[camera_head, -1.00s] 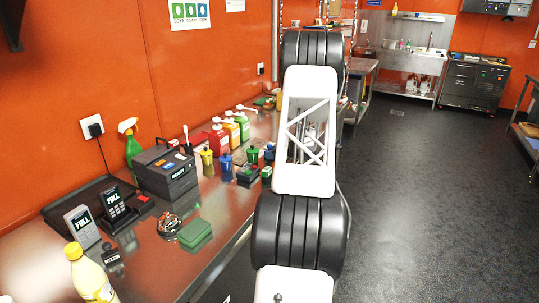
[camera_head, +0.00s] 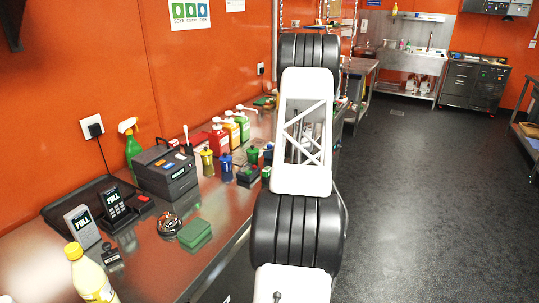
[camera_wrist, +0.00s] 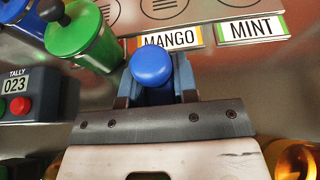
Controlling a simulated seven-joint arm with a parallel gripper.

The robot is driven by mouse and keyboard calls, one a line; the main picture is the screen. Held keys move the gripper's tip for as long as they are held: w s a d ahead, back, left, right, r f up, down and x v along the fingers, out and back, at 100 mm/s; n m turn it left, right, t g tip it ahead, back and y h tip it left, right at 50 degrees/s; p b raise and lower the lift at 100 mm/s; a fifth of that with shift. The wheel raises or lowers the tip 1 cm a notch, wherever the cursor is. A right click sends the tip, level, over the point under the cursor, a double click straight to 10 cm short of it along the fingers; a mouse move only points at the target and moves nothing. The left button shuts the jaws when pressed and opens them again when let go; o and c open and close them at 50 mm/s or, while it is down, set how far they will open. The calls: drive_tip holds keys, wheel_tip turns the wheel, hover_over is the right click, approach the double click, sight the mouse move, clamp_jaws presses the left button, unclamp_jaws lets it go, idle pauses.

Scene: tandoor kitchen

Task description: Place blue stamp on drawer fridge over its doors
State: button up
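The blue stamp's round blue knob (camera_wrist: 152,64) shows in the wrist view, between the two fingers of my gripper (camera_wrist: 158,82). The fingers flank the knob closely; whether they press on it is unclear. The stamp's lower part is hidden under the knob. In the head view my arm hides the gripper and this stamp. A dark unit with drawer fronts (camera_head: 474,82) stands at the far back right; I cannot tell if it is the drawer fridge.
Close to the gripper's left stand a green canister (camera_wrist: 88,40) and a tally box (camera_wrist: 30,98). MANGO (camera_wrist: 168,40) and MINT (camera_wrist: 252,28) labels lie ahead. The steel counter (camera_head: 150,262) also holds a dark printer-like box (camera_head: 166,172) and sauce pumps. The floor (camera_head: 430,200) at right is clear.

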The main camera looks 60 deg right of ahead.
clamp_jaws()
drive_tip(key=shift+r, duration=5)
